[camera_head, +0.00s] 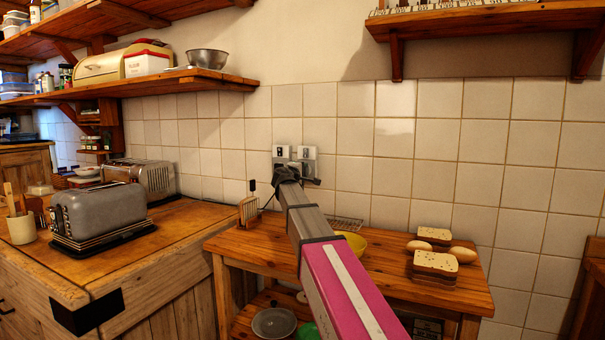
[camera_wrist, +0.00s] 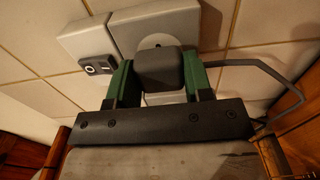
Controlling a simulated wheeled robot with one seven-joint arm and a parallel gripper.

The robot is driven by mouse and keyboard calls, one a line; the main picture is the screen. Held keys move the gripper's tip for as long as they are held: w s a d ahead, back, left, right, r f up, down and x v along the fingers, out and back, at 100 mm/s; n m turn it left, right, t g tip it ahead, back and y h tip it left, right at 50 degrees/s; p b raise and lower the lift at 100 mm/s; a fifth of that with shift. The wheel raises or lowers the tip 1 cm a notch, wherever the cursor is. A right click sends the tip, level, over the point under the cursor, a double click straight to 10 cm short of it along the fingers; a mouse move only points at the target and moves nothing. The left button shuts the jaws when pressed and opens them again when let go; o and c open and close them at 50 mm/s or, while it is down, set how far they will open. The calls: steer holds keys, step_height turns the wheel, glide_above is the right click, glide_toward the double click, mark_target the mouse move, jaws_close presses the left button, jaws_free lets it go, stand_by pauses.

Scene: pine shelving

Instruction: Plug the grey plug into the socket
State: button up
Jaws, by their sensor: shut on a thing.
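The grey plug (camera_wrist: 158,71) sits between the two green fingers of my gripper (camera_wrist: 160,80), which is shut on it. The socket (camera_wrist: 153,25) is a light grey box on the tiled wall, right behind the plug, and a pale round face shows just above the plug. I cannot tell whether the plug touches the socket or sits in it. A grey cable (camera_wrist: 255,67) loops out to the right. In the head view my gripper (camera_head: 291,172) is at the wall below the sockets and hides the plug.
A second wall box (camera_wrist: 88,40) with a small dark switch (camera_wrist: 98,64) adjoins on the left. Below stands a wooden table (camera_head: 385,262) with bread slices (camera_head: 434,264) and a yellow bowl (camera_head: 352,242). Toasters (camera_head: 98,210) stand on the left counter. A shelf (camera_head: 150,85) hangs above left.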

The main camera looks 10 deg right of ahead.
steer(key=shift+w+d, duration=0.3)
steer(key=shift+w, duration=0.15)
stand_by(0.9)
steer(key=o, duration=0.9)
steer(key=shift+o, duration=0.2)
steer(key=shift+s, duration=0.1)
steer(key=v, duration=1)
steer(key=shift+s+a, duration=0.2)
steer(key=shift+s, duration=0.05)
